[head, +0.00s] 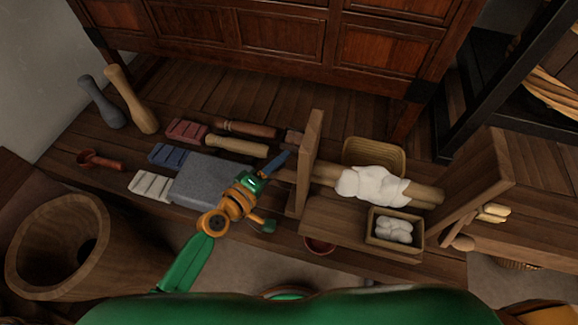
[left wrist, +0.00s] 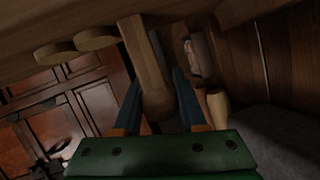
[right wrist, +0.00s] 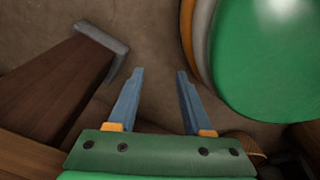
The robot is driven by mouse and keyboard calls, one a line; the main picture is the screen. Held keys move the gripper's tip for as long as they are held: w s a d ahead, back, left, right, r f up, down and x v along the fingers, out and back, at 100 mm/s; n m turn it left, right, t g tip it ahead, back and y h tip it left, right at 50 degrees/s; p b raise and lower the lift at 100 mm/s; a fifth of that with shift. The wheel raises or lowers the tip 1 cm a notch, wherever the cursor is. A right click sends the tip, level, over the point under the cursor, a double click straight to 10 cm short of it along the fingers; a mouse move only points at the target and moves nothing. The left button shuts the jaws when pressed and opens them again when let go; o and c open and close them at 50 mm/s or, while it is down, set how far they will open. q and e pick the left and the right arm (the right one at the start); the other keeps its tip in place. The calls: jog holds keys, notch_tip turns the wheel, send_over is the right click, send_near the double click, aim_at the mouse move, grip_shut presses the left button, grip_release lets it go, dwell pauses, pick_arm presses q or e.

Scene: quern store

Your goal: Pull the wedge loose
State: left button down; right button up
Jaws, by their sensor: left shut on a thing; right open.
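My left gripper (head: 276,166) is at the left side of an upright wooden board (head: 308,160). It is shut on a pale wooden piece at the board, which I take to be the wedge; the fingers partly hide it. In the left wrist view the wedge (left wrist: 151,88) sits between the two blue fingers, and its far end meets dark woodwork. I cannot tell how deep it sits. Two wooden rollers (head: 424,194) with white cloth (head: 372,186) run right from the board to a second upright (head: 480,170). My right gripper (right wrist: 156,88) is open and empty.
A grey stone block (head: 205,182), coloured ribbed blocks (head: 186,131) and wooden-handled tools (head: 236,146) lie left of the board. A wicker basket (head: 376,155) stands behind the rollers, a box of white lumps (head: 394,230) in front. A red bowl (head: 319,246) is near the front edge.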

pick_arm(q)
jog(key=shift+w+a, duration=0.1)
jog(key=shift+a, duration=0.05)
jog(key=shift+c, duration=2.3)
grip_release()
jog(key=shift+a, duration=0.15)
pick_arm(e)
jog(key=shift+w+d, duration=0.15)
jog(key=shift+w, duration=0.1)
pick_arm(q)
jog(key=v, duration=0.7)
jog(key=shift+p, duration=0.3)
pick_arm(e)
jog(key=shift+s+a+r, duration=0.15)
jog(key=shift+a+r, duration=0.05)
jog(key=shift+a, duration=0.15)
jog(key=shift+d, duration=0.35)
